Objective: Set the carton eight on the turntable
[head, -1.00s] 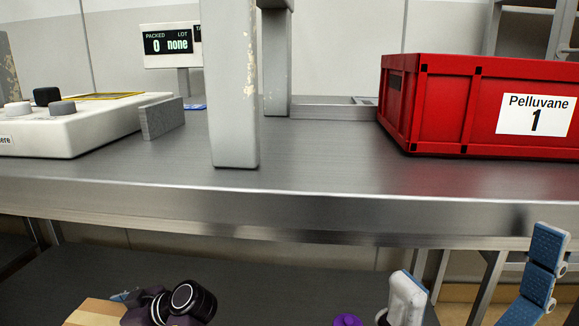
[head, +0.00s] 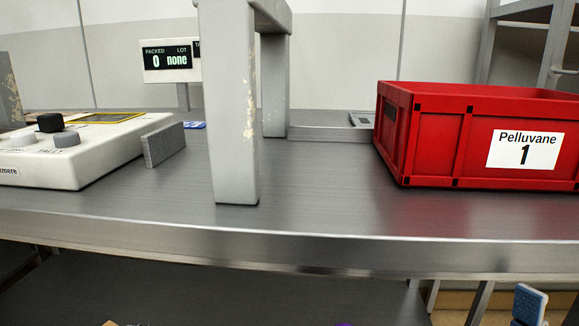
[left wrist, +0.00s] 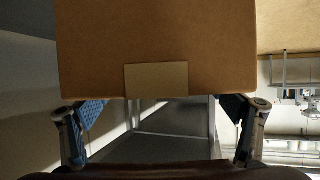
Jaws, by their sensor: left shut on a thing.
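A brown carton (left wrist: 155,40) with a paler tape strip fills the upper middle of the left wrist view. My left gripper (left wrist: 163,106) is shut on it, with a blue-padded finger at each side. No number can be read on the carton. In the head view only a sliver of brown shows at the bottom left edge. One blue-padded finger of my right gripper (head: 530,303) shows at the bottom right, apart from anything; its other finger is below the picture. I see no turntable.
A steel table (head: 320,205) spans the head view. On it stand a grey frame leg (head: 230,120), a red crate (head: 430,140) marked "Pelluvane 1", a white knobbed panel (head: 100,160) and a small grey block (head: 163,144). A display (head: 168,60) reads "0 none".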

